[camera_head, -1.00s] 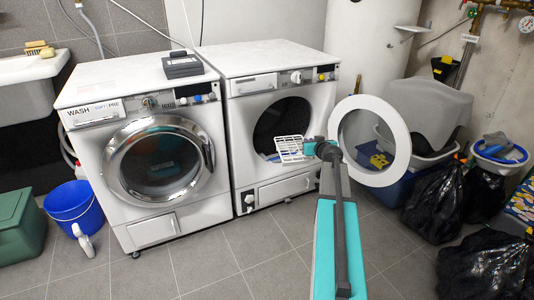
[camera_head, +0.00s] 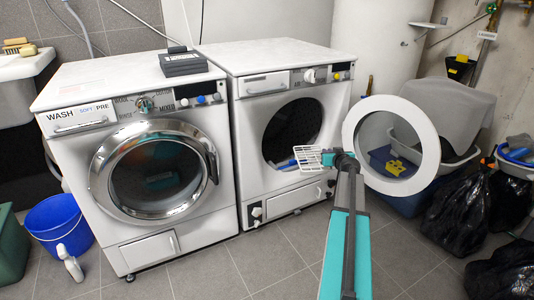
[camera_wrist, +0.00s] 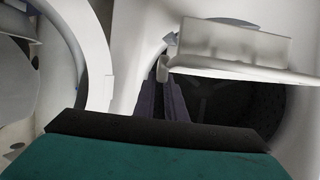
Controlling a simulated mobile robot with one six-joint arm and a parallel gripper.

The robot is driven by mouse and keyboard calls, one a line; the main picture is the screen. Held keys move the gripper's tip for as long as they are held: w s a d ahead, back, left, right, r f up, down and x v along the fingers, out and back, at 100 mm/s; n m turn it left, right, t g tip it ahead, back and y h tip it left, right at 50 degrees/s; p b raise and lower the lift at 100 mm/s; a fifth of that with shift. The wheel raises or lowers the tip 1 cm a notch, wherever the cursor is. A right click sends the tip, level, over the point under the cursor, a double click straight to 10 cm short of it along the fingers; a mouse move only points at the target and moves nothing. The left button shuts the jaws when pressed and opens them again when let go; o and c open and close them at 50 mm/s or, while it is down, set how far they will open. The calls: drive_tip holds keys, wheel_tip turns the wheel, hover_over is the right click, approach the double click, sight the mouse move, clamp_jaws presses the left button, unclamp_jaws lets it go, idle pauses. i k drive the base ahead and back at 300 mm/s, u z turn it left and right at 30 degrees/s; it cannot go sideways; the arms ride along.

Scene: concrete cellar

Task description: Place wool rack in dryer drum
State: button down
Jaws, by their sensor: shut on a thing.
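The wool rack (camera_head: 308,159) is a small white slatted rack. In the head view my gripper (camera_head: 327,157) is shut on its right side and holds it tilted in front of the dryer opening's lower right edge. The dryer drum (camera_head: 290,128) is dark and open, in the right-hand machine. From this angle I cannot tell whether any of the rack is past the rim. In the wrist view the dark drum (camera_wrist: 235,105) lies ahead, and a pale piece across the upper right is probably the rack. The teal and black foreground hides the lower part.
The dryer's round door (camera_head: 430,140) stands open to the right, close to my arm. The washer (camera_head: 80,185) on the left has its door shut. Something blue lies at the opening's lower lip (camera_head: 283,163). Black bags (camera_head: 465,215) stand at right; the floor in front is clear.

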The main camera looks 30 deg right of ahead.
sight(278, 157)
drive_tip(key=i, duration=0.95)
drive_tip(key=z, duration=0.05)
